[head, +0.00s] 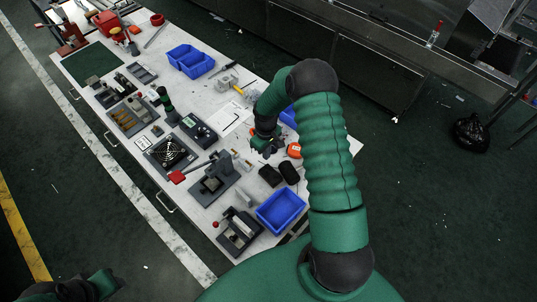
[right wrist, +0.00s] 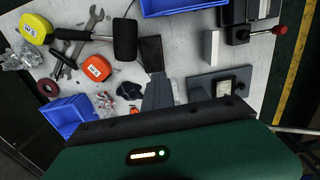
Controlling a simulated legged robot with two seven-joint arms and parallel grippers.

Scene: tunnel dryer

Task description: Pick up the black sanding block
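A small black block (head: 270,175), which looks like the sanding block, lies on the workbench left of a black mallet-like head (head: 289,172). In the right wrist view the black block (right wrist: 151,52) lies right of the mallet head (right wrist: 125,40), which has a handle running left. My right gripper (head: 262,148) is above the bench, beyond the block in the head view and apart from it. A grey tapered shape below the block in the wrist view may be its fingers; their opening is unclear. Part of my left arm shows at the bottom left of the head view, its fingers indistinct.
A blue bin (head: 281,211) stands at the near end of the workbench. The bench is cluttered further back.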

